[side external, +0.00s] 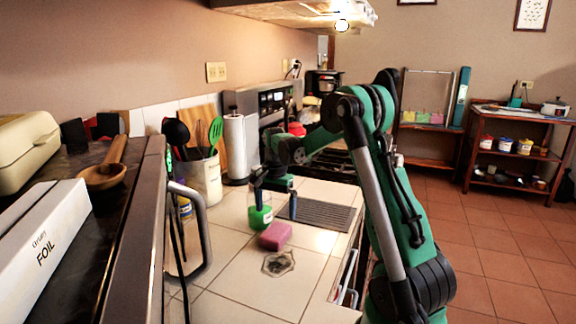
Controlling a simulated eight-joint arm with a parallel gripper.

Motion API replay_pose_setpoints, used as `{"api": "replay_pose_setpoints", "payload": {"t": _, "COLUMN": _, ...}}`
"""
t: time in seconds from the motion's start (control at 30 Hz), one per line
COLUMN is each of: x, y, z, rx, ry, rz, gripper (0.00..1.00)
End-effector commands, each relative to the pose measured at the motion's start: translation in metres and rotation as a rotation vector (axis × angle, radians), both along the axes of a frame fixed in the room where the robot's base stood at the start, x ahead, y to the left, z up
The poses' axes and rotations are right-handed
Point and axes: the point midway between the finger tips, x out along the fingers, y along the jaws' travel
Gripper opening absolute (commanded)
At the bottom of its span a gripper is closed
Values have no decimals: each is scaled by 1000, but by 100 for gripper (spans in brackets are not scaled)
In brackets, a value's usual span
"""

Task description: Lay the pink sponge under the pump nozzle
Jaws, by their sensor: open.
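The pink sponge (275,236) lies on the tiled counter, just in front and to the right of the soap bottle (260,216). The bottle is clear with green liquid and stands upright. Its pump top and nozzle are hidden behind my gripper or too small to make out. My gripper (274,203) is open and points down at the bottle's upper part, above and behind the sponge. One finger is in front of the bottle's top and the other is to its right. I see nothing held. I cannot tell whether a finger touches the bottle.
A small glass dish (279,264) lies in front of the sponge. A grooved drain area (325,215) is to the right. A utensil crock (206,182) and paper towel roll (236,148) stand at the back left. The front counter tiles are clear.

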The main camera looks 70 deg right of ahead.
Motion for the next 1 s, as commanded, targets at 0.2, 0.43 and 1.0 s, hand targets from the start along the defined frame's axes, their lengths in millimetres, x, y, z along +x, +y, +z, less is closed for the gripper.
{"api": "replay_pose_setpoints", "payload": {"t": 0.2, "x": 0, "y": 0, "z": 38, "rx": 0, "ry": 1, "rz": 0, "gripper": 100}}
{"api": "replay_pose_setpoints", "payload": {"t": 0.43, "x": 0, "y": 0, "z": 51, "rx": 0, "ry": 1, "rz": 0, "gripper": 100}}
{"api": "replay_pose_setpoints", "payload": {"t": 1.0, "x": 2, "y": 7, "z": 18, "rx": -1, "ry": 0, "rz": 2, "gripper": 100}}
